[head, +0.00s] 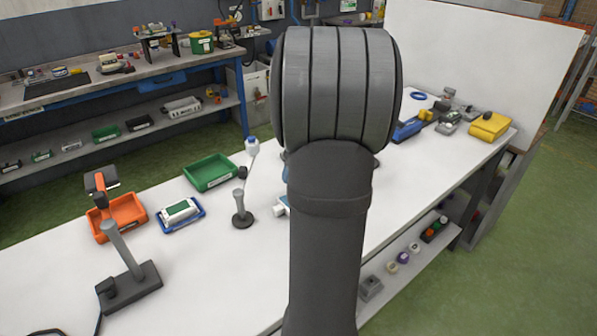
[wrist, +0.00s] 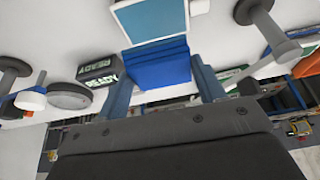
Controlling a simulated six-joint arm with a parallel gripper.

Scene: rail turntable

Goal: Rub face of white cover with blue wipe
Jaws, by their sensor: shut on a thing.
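My gripper (wrist: 160,72) is shut on the blue wipe (wrist: 158,64), a folded bright blue block between its two blue-grey fingers in the wrist view. Directly beyond the wipe is a panel with a white rim and pale blue face (wrist: 150,18), which looks like the white cover. It is cut off by the top edge. The wipe overlaps its near edge in the picture; I cannot tell whether they touch. In the head view my arm hides the gripper and wipe. Only a small white and blue piece (head: 282,205) shows left of my arm.
A black READY box (wrist: 97,72) and a grey disc (wrist: 70,96) lie left of the wipe. A grey post on a round base (head: 241,213) stands near my arm. Green (head: 210,172), blue (head: 203,213) and orange (head: 92,226) trays sit left. The front middle table is clear.

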